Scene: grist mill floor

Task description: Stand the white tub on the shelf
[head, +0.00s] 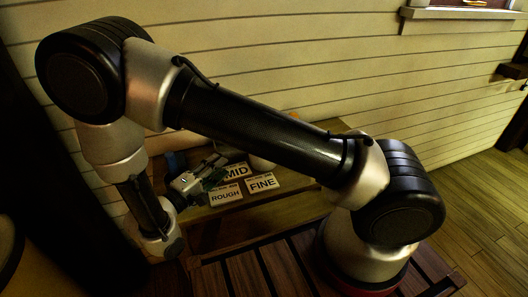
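A pale, rounded thing (260,162) shows just below my forearm, behind the cards. It may be the white tub, but my arm hides most of it and I cannot be sure. My gripper (214,174) is small and dark in this view, beside the cards and over the left part of a low wooden surface (290,200) against the wall. Its fingers blend with dark shapes around them, so I cannot tell whether they are open or shut, or hold anything. I cannot tell whether this wooden surface is the shelf.
White cards reading MID (236,171), ROUGH (225,195) and FINE (262,183) sit on the wooden surface. A blue-grey thing (176,162) is left of my gripper. A pale plank wall (290,60) rises behind. Open wooden floor (475,205) lies to the right.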

